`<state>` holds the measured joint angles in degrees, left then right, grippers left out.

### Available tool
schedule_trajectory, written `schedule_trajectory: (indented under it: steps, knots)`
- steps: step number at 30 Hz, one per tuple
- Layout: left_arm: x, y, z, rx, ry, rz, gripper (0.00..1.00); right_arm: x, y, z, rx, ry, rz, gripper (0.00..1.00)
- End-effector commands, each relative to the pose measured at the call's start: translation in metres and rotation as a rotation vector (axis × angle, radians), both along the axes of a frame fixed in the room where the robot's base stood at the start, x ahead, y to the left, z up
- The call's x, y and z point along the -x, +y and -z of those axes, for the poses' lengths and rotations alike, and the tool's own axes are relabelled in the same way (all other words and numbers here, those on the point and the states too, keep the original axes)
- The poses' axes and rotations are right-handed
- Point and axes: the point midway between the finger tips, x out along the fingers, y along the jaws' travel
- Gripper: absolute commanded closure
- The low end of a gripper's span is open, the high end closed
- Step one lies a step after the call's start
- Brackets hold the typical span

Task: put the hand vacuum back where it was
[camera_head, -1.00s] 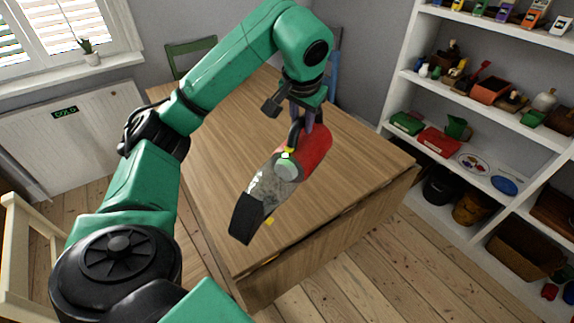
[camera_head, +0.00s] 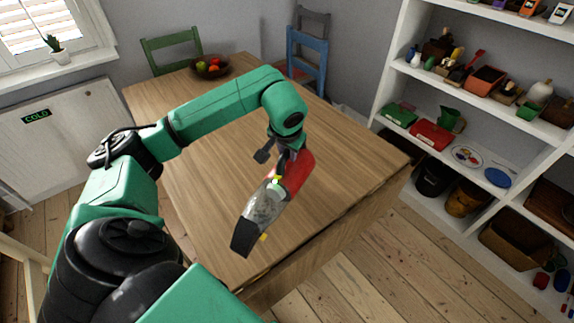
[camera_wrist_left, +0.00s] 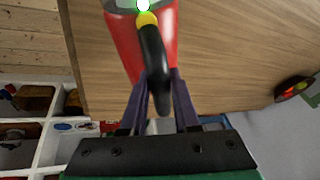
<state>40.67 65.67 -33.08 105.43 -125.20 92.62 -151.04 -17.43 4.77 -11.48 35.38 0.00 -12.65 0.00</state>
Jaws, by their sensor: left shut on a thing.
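The hand vacuum (camera_head: 265,205) is red with a clear grey dust cup and a black nozzle. In the head view it is over the near part of the wooden table (camera_head: 195,170), nozzle pointing down toward the front left. My left gripper (camera_head: 288,151) is shut on its black handle, which shows between the two fingers in the left wrist view (camera_wrist_left: 158,85). The red body (camera_wrist_left: 125,40) also shows there. I cannot tell whether the nozzle touches the table. My right gripper is not in view.
A bowl of fruit (camera_head: 210,68) stands at the table's far end. A green chair (camera_head: 170,50) and a blue chair (camera_head: 308,58) stand behind. White shelves (camera_head: 395,85) with toys and boxes are at the right. Much of the tabletop is clear.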

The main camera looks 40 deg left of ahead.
Motion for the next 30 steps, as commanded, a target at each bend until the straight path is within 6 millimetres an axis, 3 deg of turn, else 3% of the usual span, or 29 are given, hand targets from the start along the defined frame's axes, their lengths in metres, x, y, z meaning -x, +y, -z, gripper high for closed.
schedule_trajectory:
  steps: [12,22,23,24,30]
  knots:
    - [-0.001,0.000,0.057,0.000,-0.003,0.000,1.00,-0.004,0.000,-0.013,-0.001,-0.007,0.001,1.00]
    - [-0.001,0.000,0.062,0.000,-0.006,0.000,1.00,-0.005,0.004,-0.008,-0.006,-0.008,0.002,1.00]
    - [0.000,0.000,0.063,0.000,-0.002,-0.001,0.59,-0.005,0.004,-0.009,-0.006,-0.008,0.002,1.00]
    - [0.000,0.000,0.062,0.000,-0.002,0.000,0.44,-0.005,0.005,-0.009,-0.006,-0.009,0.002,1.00]
    - [0.000,0.000,0.062,0.000,-0.001,-0.001,0.41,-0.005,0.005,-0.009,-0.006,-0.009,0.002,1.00]
